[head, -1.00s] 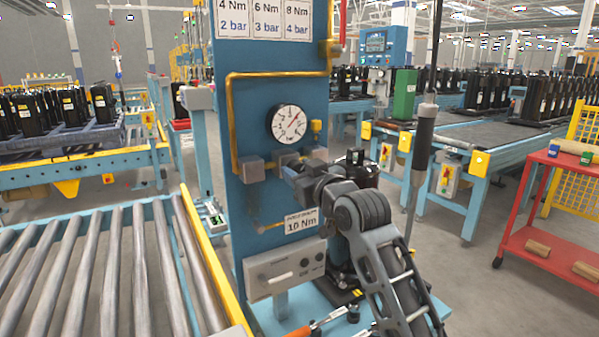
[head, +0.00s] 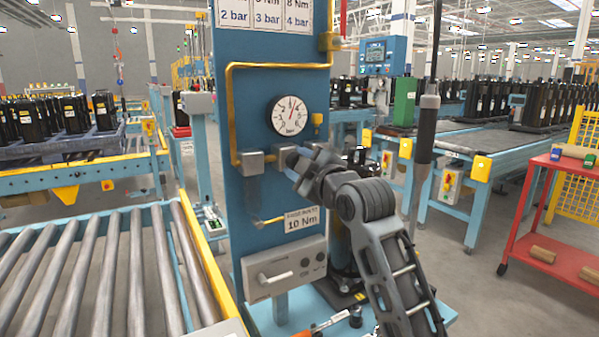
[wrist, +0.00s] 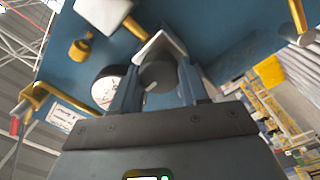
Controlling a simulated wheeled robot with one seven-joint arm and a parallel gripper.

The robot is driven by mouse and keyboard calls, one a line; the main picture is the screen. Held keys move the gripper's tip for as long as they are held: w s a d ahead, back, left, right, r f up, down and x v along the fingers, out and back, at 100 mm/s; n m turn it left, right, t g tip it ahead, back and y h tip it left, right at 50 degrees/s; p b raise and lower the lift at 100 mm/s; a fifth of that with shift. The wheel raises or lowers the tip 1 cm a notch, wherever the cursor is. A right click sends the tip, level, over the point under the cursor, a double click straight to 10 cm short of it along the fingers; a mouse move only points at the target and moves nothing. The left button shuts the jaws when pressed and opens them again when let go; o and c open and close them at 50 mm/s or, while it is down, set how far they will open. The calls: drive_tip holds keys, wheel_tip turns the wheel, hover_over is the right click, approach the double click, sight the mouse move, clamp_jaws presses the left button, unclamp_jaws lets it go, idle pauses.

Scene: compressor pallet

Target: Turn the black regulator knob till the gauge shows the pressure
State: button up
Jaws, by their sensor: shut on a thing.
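The black regulator knob (wrist: 157,75) sits between my two gripper fingers (wrist: 158,88) in the wrist view, and a pale mark shows on its face. My gripper (head: 293,158) is shut on it. In the head view my gripper hides the knob. The round white gauge (head: 290,115) is on the blue panel just above, with a red needle pointing up and slightly right; its numbers are too small to read surely. Part of the gauge also shows in the wrist view (wrist: 106,92). A label (head: 301,220) below reads 10 Nm.
The blue panel (head: 240,60) carries a chart (head: 268,14) pairing Nm and bar values, cut off at the top. A yellow pipe (head: 229,110) runs beside the gauge. A grey box (head: 285,268) is lower on the panel. A roller conveyor (head: 95,270) stands left, a red cart (head: 550,230) right.

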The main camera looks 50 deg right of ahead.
drive_tip(key=shift+f+n+b, duration=0.2)
drive_tip(key=shift+n+b, duration=2.05)
drive_tip(key=shift+n, duration=2.05)
drive_tip(key=o, duration=1)
drive_tip(key=shift+o, duration=0.2)
drive_tip(key=v, duration=0.7)
drive_tip(key=shift+s, duration=0.4)
